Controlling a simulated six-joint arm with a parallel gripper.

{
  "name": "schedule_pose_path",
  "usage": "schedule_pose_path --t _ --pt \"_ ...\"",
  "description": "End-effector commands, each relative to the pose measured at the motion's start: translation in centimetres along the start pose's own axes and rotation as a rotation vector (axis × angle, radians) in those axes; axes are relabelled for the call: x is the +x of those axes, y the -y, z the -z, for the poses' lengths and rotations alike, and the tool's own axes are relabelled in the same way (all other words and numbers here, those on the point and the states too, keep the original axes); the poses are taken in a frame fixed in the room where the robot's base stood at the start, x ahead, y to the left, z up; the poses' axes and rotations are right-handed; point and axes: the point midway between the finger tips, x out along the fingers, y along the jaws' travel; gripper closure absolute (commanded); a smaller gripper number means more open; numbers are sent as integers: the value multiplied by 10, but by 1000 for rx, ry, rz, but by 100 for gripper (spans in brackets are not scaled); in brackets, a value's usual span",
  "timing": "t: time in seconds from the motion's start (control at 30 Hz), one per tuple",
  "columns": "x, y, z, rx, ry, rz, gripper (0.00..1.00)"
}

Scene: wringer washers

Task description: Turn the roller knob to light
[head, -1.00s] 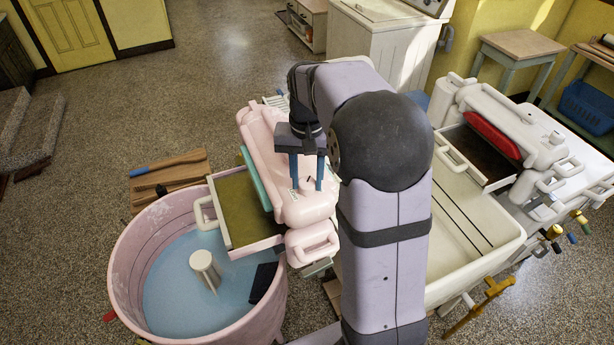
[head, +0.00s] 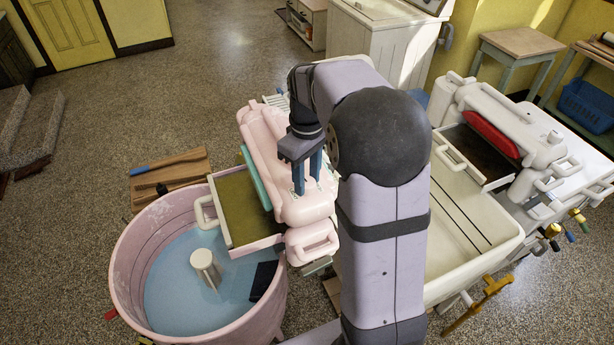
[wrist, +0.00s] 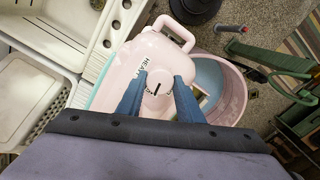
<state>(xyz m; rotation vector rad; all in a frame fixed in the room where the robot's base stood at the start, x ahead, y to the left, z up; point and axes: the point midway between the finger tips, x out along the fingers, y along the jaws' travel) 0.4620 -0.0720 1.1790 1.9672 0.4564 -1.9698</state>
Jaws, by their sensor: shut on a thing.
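The pink wringer head (head: 300,210) stands over the pink tub, and its top carries the roller knob. In the wrist view the pale round knob (wrist: 158,88) sits between my blue fingers, with a short black pointer line across it. A "HEAVY" label (wrist: 138,68) is printed on the pink housing at the knob's upper left. Other small marks beside the knob are too small to read, so which mark the pointer faces is unclear. My gripper (head: 307,182) points down and is shut on the knob; it also shows in the wrist view (wrist: 160,77). In the head view the knob is mostly hidden.
The pink tub (head: 127,265) holds blue water and a white post (head: 205,268). A tray (head: 238,205) juts from the wringer's left. A white wringer washer (head: 500,125) with a cream basin stands at right. Wooden boards (head: 170,178) lie on the floor at left.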

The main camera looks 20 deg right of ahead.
Motion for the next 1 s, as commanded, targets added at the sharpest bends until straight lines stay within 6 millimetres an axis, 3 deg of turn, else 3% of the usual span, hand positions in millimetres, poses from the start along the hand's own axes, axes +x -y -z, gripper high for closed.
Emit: schedule_pose_path --t 1.0 --pt "-2 -1 2 -964 -5 -5 89"
